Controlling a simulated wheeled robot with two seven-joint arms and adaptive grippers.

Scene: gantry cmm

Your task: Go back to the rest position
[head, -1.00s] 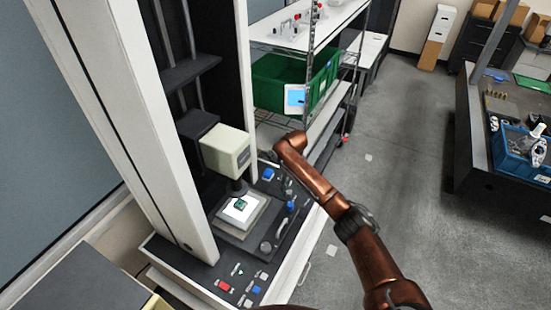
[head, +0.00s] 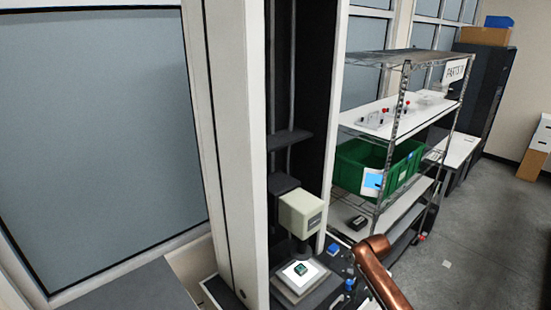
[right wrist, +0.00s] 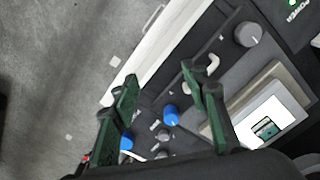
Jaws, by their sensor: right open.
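My right gripper (right wrist: 165,82) shows in the right wrist view with its two dark green fingers spread apart and nothing between them. It is above the control panel at the machine's front. In the head view my copper-coloured right arm comes in at the lower right, and the gripper itself is mostly hidden there. A small green chip (head: 301,268) lies on the white plate under the machine's beige head (head: 302,212). The chip (right wrist: 267,129) also shows in the right wrist view, to the right of the fingers and apart from them. My left gripper is in neither view.
The tall white machine column (head: 232,130) stands close to my right arm. A wire shelf (head: 401,100) with a green bin (head: 350,168) stands behind it. Blue buttons (right wrist: 171,115) and a knob (right wrist: 248,34) stick up from the panel. The grey floor (head: 475,240) at the right is open.

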